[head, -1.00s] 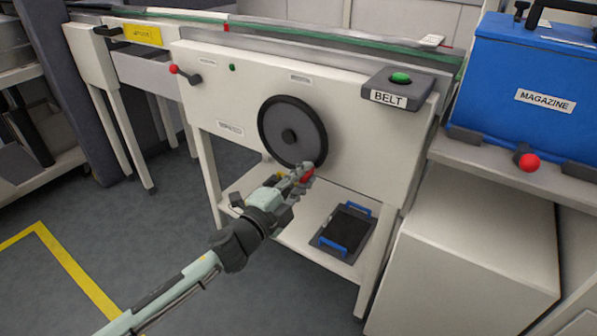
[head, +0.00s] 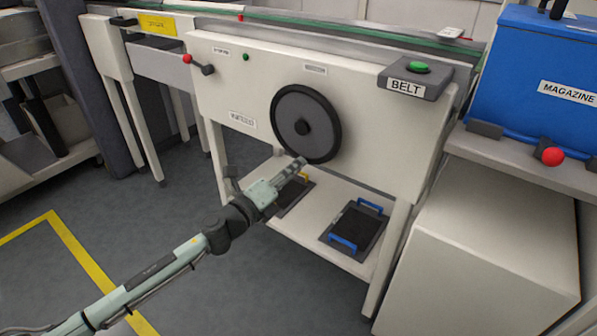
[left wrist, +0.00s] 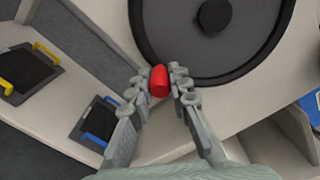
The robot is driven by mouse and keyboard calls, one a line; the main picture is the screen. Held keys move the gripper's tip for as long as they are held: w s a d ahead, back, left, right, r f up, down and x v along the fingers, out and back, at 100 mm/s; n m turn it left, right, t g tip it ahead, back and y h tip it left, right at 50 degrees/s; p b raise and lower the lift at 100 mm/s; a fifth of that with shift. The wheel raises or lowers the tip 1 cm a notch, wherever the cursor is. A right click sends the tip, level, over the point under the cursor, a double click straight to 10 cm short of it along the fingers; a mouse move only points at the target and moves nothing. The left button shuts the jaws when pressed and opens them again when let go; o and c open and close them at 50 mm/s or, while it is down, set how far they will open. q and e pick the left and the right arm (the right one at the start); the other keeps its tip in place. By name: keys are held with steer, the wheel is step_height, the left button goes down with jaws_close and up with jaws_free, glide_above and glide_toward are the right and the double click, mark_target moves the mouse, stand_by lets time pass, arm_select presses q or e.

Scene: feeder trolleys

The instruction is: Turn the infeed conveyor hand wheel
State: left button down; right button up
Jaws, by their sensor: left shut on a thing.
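The infeed conveyor hand wheel (head: 322,112) is a dark disc with a thick rim and a central hub, on the cream front panel. In the left wrist view the wheel (left wrist: 180,42) fills the top. Its red handle knob (left wrist: 159,84) sits at the rim, between my left gripper's fingertips. In the head view my left gripper (head: 299,164) is at the wheel's bottom edge, shut on the knob, which the fingers hide there. My right gripper is not in view.
Below the wheel, a shelf holds a black tray with blue handles (head: 356,228) and another with yellow handles (head: 290,197). A red-balled lever (head: 199,65) is at upper left, the BELT button box (head: 415,80) at upper right. A white cabinet (head: 485,240) stands right.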

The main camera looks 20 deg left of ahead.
arm_select(q)
steer(key=shift+w+a+f+m, duration=0.1)
steer(key=shift+w+a+m, duration=0.05)
steer(key=shift+a+m, duration=0.15)
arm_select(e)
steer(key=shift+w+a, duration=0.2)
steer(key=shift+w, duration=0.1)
arm_select(q)
steer(key=c, duration=1.4)
jaws_free()
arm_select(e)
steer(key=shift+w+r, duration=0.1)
arm_select(q)
steer(key=v, duration=1.2)
